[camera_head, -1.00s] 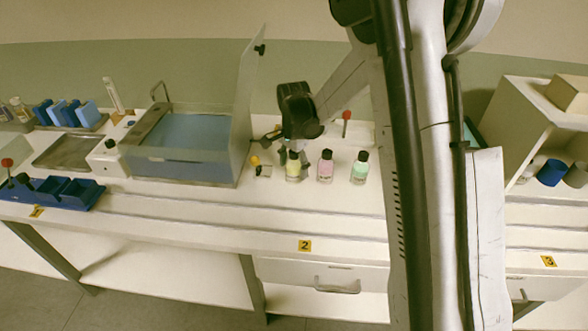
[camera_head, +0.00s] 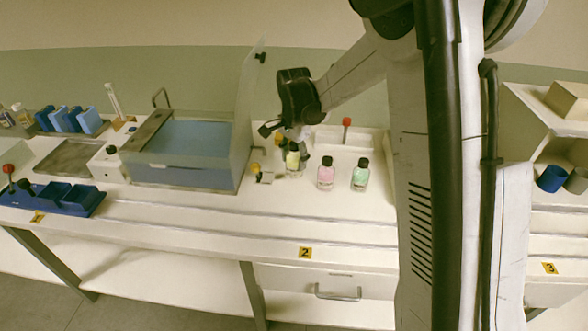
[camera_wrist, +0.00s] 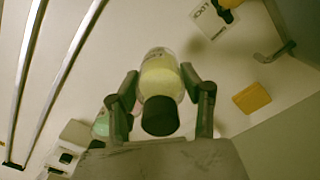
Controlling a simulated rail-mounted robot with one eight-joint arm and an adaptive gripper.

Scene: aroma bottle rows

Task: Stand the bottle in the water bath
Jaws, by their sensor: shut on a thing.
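My gripper (camera_head: 293,150) is shut on a clear bottle of pale yellow liquid (camera_head: 292,163) with a dark cap. In the wrist view the yellow bottle (camera_wrist: 160,78) sits between the two fingers (camera_wrist: 163,88), its dark cap toward the camera. Its base looks level with or slightly above the bench; a gap is hard to judge.
A pink bottle (camera_head: 326,174) and a green bottle (camera_head: 360,175) stand right of the held one. A small yellow-and-black item (camera_head: 264,177) lies near the bath. A white tray (camera_head: 330,142) with a red-topped item is behind. The bench front is clear.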

